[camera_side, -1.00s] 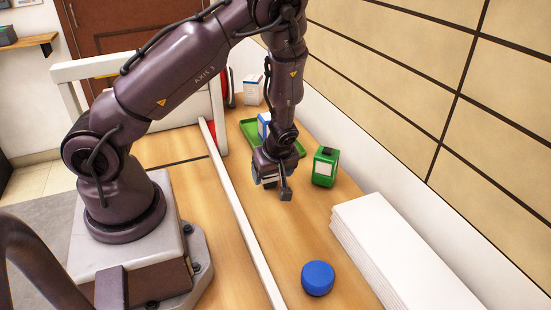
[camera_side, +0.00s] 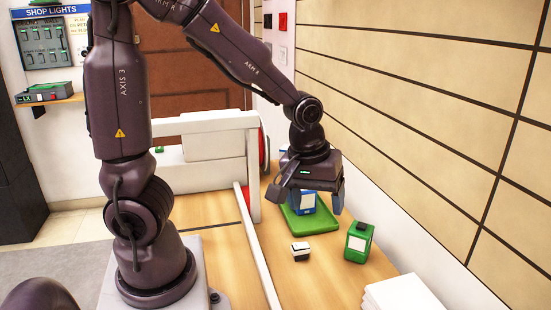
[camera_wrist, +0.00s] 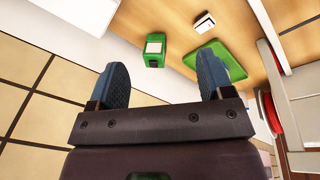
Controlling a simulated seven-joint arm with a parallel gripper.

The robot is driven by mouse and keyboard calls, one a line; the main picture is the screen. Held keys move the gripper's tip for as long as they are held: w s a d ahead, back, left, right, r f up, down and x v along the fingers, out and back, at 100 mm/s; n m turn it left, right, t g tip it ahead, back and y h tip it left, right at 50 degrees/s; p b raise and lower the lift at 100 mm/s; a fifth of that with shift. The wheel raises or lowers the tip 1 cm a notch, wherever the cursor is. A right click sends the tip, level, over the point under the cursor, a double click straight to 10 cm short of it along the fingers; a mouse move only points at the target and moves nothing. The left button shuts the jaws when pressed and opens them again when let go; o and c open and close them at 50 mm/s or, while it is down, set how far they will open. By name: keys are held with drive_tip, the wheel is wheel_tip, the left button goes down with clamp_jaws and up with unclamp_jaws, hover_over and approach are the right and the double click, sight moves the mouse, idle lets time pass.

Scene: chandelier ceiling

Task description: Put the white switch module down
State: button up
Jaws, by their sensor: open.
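The white switch module (camera_side: 301,252), a small block with a white top and a dark lower part, stands on the wooden bench in front of the green tray. It also shows near the top of the wrist view (camera_wrist: 204,20). My gripper (camera_side: 308,197) is raised above the bench, behind the module and apart from it. Its two blue-padded fingers (camera_wrist: 160,78) are spread wide in the wrist view, with nothing between them.
A green box (camera_side: 358,242) with a white label stands right of the module. White stacked panels (camera_side: 402,294) lie at the front right. A white rail (camera_side: 257,246) runs along the left.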

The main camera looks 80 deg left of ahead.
drive_tip(key=s+d+r+m+t, duration=0.3)
drive_tip(key=s+r+m, duration=0.5)
drive_tip(key=r+m, duration=0.2)
drive_tip(key=shift+s+r, duration=0.4)
drive_tip(key=shift+r, duration=0.2)
drive_tip(key=shift+d, duration=0.1)
